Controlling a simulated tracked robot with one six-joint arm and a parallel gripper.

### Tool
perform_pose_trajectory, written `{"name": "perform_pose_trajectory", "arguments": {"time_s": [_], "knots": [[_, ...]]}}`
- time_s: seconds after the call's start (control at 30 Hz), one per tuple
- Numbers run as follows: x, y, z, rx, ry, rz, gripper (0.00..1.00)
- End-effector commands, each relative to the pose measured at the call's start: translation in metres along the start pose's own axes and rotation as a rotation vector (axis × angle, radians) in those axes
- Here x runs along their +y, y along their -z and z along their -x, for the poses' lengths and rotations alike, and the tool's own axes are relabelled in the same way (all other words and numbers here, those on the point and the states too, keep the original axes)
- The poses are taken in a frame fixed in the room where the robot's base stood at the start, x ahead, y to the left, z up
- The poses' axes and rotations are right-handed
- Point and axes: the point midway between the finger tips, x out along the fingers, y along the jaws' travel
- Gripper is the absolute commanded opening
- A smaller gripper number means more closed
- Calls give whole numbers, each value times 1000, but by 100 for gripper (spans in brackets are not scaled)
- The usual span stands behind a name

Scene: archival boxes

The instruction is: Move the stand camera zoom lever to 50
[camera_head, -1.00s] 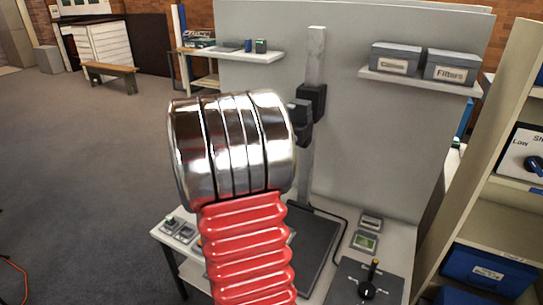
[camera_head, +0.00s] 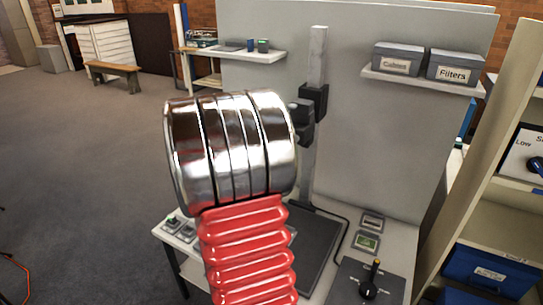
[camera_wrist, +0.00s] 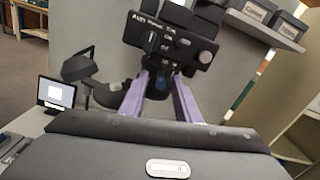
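The stand camera (camera_wrist: 172,45) is a black body with small white markings and a round grey knob (camera_wrist: 206,57) on its near face. It fills the top middle of the wrist view. In the head view it shows as a black block (camera_head: 303,112) on the grey upright column, partly hidden by my arm. My gripper (camera_wrist: 160,77) has two purple fingers, spread apart, with their tips just below the camera body. I cannot tell whether they touch it. I cannot make out the zoom lever or its setting. My gripper is hidden in the head view.
A dark base board (camera_head: 318,240) lies on the bench under the column. A shelf with labelled boxes (camera_head: 455,68) is at upper right. A small screen (camera_wrist: 56,92) stands left in the wrist view.

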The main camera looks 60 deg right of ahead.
Motion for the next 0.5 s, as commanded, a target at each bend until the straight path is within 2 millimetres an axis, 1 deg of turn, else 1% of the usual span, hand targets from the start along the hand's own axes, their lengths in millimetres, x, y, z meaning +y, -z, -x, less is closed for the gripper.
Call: {"name": "perform_pose_trajectory", "arguments": {"time_s": [0.03, 0.2, 0.5], "knots": [[1, 0, 8, -1, -3, 1, 29], [1, 0, 34, -1, -3, 0, 29], [1, 1, 78, -1, -3, 0, 29]]}}
